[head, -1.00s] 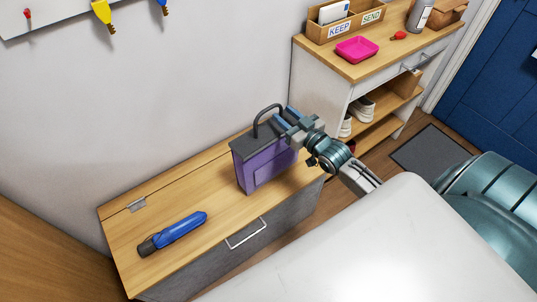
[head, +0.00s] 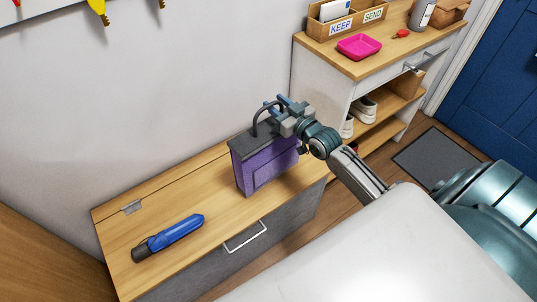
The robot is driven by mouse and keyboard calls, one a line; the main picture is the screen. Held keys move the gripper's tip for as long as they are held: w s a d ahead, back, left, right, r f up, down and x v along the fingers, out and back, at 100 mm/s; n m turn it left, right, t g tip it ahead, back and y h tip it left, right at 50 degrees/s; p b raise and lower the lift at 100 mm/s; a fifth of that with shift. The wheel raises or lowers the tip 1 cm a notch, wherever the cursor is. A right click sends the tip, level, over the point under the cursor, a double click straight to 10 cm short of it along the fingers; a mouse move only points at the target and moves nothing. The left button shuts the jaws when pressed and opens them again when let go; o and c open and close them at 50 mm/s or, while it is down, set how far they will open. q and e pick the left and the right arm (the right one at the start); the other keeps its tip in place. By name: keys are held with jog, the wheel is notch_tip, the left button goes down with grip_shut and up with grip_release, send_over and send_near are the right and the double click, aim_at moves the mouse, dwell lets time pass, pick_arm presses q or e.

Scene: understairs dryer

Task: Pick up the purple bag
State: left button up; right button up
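The purple bag (head: 268,168) stands upright on the wooden top of a low bench, with a dark grey top and a dark arched handle (head: 256,119). My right gripper (head: 275,103) comes in from the right and is at the upper part of the handle. Its two fingertips look spread apart, with the handle's top close to or between them. I cannot tell whether they touch it. The bag still rests on the bench. My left gripper is not in view.
A blue flashlight-like object (head: 168,238) lies on the bench (head: 200,195) left of the bag. A white-sided shelf unit (head: 322,85) stands to the right, with a pink tray (head: 359,47) and a letter box (head: 345,22) on top. The wall is close behind the bench.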

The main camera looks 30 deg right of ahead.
grip_shut()
dwell(1.3)
